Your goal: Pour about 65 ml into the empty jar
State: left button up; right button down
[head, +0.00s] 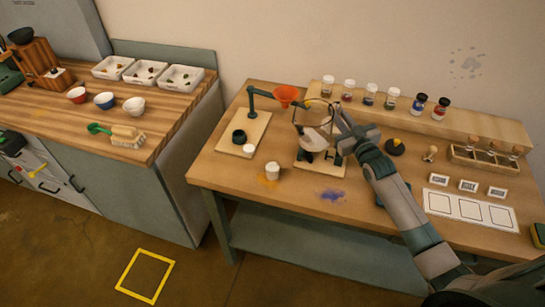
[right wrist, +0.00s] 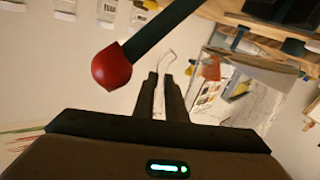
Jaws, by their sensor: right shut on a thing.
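My right gripper (head: 340,118) is shut on a thin, clear glass part, which seems to belong to the large glass vessel (head: 297,115) in the head view. In the right wrist view the gripper (right wrist: 162,80) has this clear part between its fingers. The vessel is above a pale board or stand (head: 330,169). A whitish and dark shape (head: 313,142) shows under it; I cannot tell whether that is a jar or the vessel's contents. A small white-topped jar (head: 272,171) stands on the table to the left. My left gripper is out of view.
Several small jars (head: 370,93) line the back shelf. The front table edge is mostly clear.

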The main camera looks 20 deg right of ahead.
jog(key=shift+d+r+m+p, duration=0.2)
jog(key=shift+r+m+p, duration=0.25)
jog(key=shift+m, duration=0.15)
jog(key=shift+d+m, duration=0.15)
jog(key=shift+m, duration=0.25)
jog(key=shift+f, duration=0.1)
